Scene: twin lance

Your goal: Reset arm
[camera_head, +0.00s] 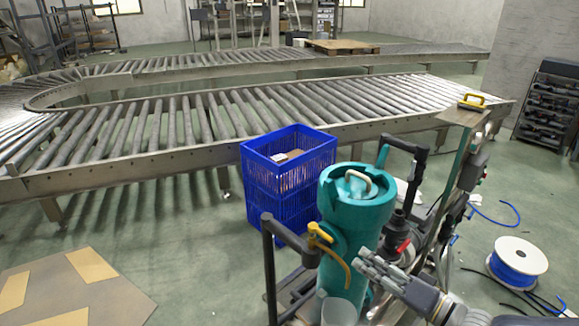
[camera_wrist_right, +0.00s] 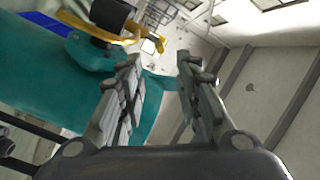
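My right gripper (camera_head: 366,262) is in the lower right of the head view, in front of the teal canister. In the right wrist view, the two fingers of my right gripper (camera_wrist_right: 160,72) stand apart with an empty gap between them. The teal canister (camera_head: 360,208) stands upright with a pale handle on its lid; its teal body (camera_wrist_right: 45,90) fills the left of the wrist view. A yellow lever (camera_head: 319,232) is on its left side, and yellow parts (camera_wrist_right: 95,32) show beyond the finger in the wrist view. My left arm is not in view.
A blue crate (camera_head: 262,205) stands behind the canister. Black bent pipes (camera_head: 270,270) and a frame surround it. A roller conveyor (camera_head: 120,160) runs across behind. A blue cable reel (camera_head: 516,256) lies at right. Open floor (camera_head: 170,225) is at left.

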